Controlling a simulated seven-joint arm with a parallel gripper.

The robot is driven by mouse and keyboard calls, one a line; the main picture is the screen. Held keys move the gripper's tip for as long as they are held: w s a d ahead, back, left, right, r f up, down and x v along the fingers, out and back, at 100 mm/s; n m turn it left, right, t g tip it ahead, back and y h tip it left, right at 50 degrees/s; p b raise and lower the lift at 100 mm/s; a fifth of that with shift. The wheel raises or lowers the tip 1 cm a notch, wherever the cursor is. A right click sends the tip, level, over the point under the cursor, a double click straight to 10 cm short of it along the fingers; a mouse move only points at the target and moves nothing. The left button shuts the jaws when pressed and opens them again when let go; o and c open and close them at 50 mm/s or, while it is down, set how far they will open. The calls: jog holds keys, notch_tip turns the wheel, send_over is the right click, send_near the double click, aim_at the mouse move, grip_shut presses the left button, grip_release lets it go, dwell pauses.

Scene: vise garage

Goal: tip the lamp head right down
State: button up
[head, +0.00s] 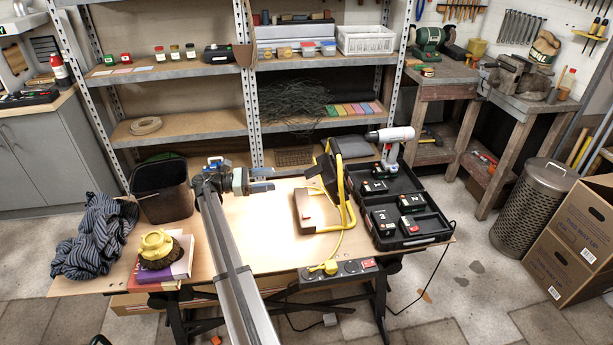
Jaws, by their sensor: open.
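A yellow-and-black work lamp stands on the right half of the wooden table, on a yellow tube frame (351,207). Its head (328,174) is raised and seen nearly edge-on; its exact tilt is hard to tell. My gripper (272,180) is to the left of the lamp head, above the table, with its fingers pointing right toward it. The fingers are apart with nothing between them. A small gap seems to show between the fingertips and the head.
A brown box-like item (315,209) lies beside the lamp frame. Right of it is an open black tool case (405,241) with a drill (390,141). A power strip (340,273) lies at the front edge. A brush (158,247) and dark cloth (95,235) are left. The table's middle is clear.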

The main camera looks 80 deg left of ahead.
aim_at(307, 174)
jog(key=w, duration=1.3)
jog(key=shift+w+d, duration=0.1)
jog(key=shift+w, duration=0.1)
jog(key=shift+c, duration=0.3)
